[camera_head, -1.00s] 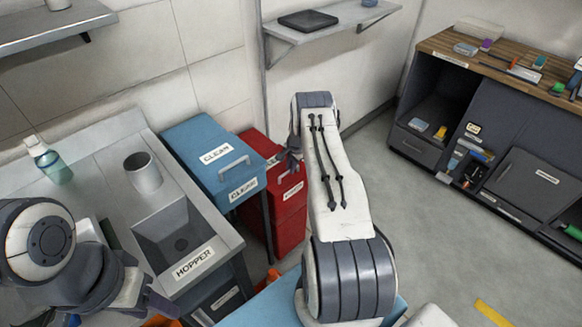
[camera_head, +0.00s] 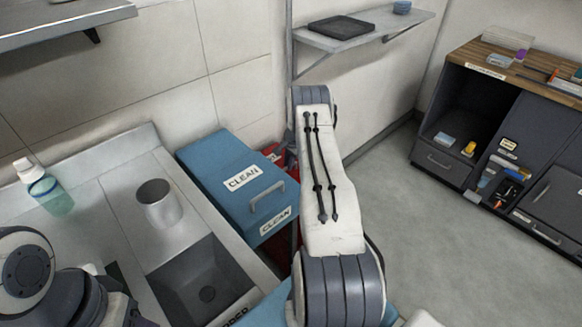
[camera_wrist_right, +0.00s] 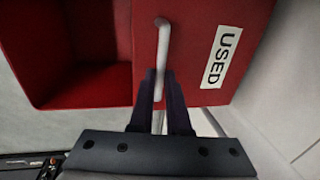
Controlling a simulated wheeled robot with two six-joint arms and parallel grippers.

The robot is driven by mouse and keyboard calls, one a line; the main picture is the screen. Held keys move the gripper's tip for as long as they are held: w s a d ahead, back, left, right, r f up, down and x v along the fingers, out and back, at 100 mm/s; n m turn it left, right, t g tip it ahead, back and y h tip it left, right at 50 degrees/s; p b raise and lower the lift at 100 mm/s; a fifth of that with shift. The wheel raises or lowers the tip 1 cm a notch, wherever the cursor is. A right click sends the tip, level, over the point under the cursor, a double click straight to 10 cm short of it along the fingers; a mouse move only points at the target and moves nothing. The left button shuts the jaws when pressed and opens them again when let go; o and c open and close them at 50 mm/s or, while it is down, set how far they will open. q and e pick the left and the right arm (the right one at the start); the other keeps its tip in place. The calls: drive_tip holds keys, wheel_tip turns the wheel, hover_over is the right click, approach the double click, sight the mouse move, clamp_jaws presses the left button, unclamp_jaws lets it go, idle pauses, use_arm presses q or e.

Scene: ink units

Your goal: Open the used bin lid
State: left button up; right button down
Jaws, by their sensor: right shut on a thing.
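The red used bin (camera_wrist_right: 70,104) shows in the right wrist view with its dark inside visible at the left. Its red lid (camera_wrist_right: 189,62), labelled USED, stands raised off the opening. My right gripper (camera_wrist_right: 159,82) is shut on the pale lid handle (camera_wrist_right: 163,45). In the head view only slivers of the red bin (camera_head: 279,244) show behind the blue bin and my right arm. The right gripper is mostly hidden there. My left arm enters at lower left, and its fingers are out of the picture.
The blue CLEAN bin (camera_head: 222,166) stands shut beside the red bin. A steel counter (camera_head: 105,195) holds a grey mug (camera_head: 159,204) and a bottle (camera_head: 50,193). A wall shelf (camera_head: 365,32) is behind. Open floor (camera_head: 450,240) lies right, before a dark cabinet (camera_head: 500,120).

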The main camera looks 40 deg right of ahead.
drive_tip(key=shift+w+a, duration=0.3)
drive_tip(key=shift+a, duration=0.2)
use_arm(q)
drive_tip(key=shift+w+a, duration=0.25)
drive_tip(key=shift+a, duration=0.05)
use_arm(e)
drive_tip(key=shift+s+d, duration=0.1)
drive_tip(key=c, duration=0.9)
unclamp_jaws()
drive_tip(key=shift+d, duration=0.1)
drive_tip(key=shift+s+d, duration=0.1)
drive_tip(key=shift+d, duration=0.1)
